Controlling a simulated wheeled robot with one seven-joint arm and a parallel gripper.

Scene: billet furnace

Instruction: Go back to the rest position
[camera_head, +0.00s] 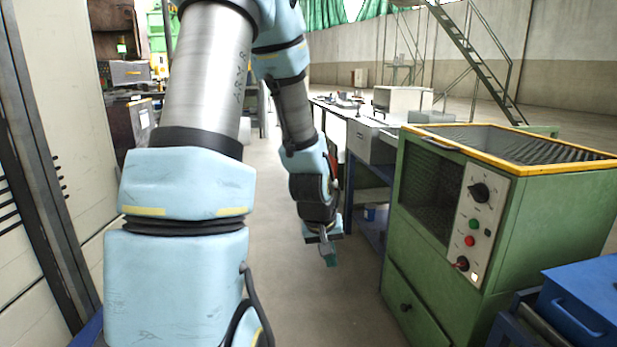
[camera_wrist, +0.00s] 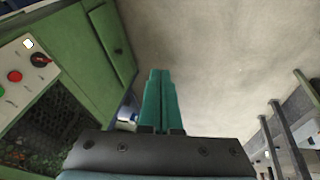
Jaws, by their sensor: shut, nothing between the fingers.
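My gripper (camera_head: 329,257) hangs at the end of my arm in the middle of the head view, fingers pointing down over the bare floor. It is left of the green machine and apart from it. In the wrist view its two teal fingers (camera_wrist: 158,100) lie together, shut, with nothing between them. The green furnace-like machine (camera_head: 440,249) has a yellow-edged top, a dark mesh window and a panel (camera_head: 479,214) with black knobs and green and red buttons. The machine also shows upside down at the left of the wrist view (camera_wrist: 62,50).
A blue box (camera_head: 585,305) stands at the lower right. A long workbench (camera_head: 372,143) runs back behind the machine, with a white box (camera_head: 402,101) on it. A metal staircase (camera_head: 470,55) rises at the back. A pale panel wall (camera_head: 62,100) is at the left. The floor (camera_head: 330,310) between is clear.

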